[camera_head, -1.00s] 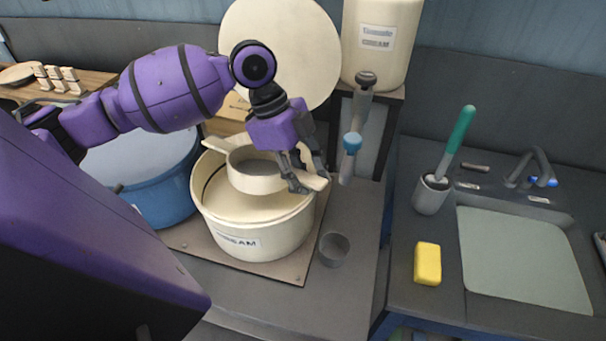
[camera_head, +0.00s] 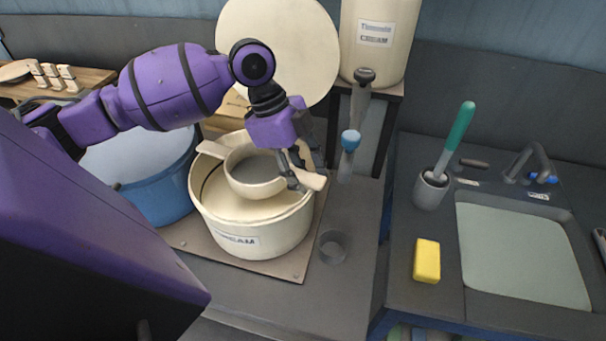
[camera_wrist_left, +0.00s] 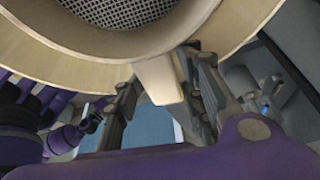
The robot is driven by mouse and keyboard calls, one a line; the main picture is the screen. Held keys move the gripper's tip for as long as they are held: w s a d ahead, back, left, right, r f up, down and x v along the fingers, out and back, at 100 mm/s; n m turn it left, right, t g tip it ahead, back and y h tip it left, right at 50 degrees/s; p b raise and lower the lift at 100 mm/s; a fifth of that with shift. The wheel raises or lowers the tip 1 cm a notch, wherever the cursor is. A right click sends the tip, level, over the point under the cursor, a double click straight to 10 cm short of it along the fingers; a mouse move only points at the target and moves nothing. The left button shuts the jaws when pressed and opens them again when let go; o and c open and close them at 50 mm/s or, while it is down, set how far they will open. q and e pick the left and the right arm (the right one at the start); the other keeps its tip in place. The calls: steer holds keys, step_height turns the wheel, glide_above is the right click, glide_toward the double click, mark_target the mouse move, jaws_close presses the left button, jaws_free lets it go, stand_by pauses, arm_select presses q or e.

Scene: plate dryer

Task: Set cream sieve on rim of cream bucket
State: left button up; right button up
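The cream-coloured sieve (camera_head: 252,188) has a round bowl with grey mesh, a tab on its left and a handle on its right. It is over the mouth of the cream bucket (camera_head: 262,238), its bowl tilted towards the front. I cannot tell whether the tab or handle touches the bucket's rim. My left gripper (camera_head: 296,176) is at the handle, on the bucket's right side. In the left wrist view, the gripper's fingers (camera_wrist_left: 160,88) lie on both sides of the sieve's handle (camera_wrist_left: 158,78) and look shut on it. My right gripper is not in view.
A blue tub (camera_head: 160,195) stands left of the bucket. A small grey cup (camera_head: 333,246) and a blue-topped tool (camera_head: 349,150) are to its right. A large cream disc (camera_head: 278,50) stands behind. A yellow sponge (camera_head: 427,261) lies beside the sink (camera_head: 520,255).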

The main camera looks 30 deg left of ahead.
arm_select(q)
steer(key=v, duration=1.2)
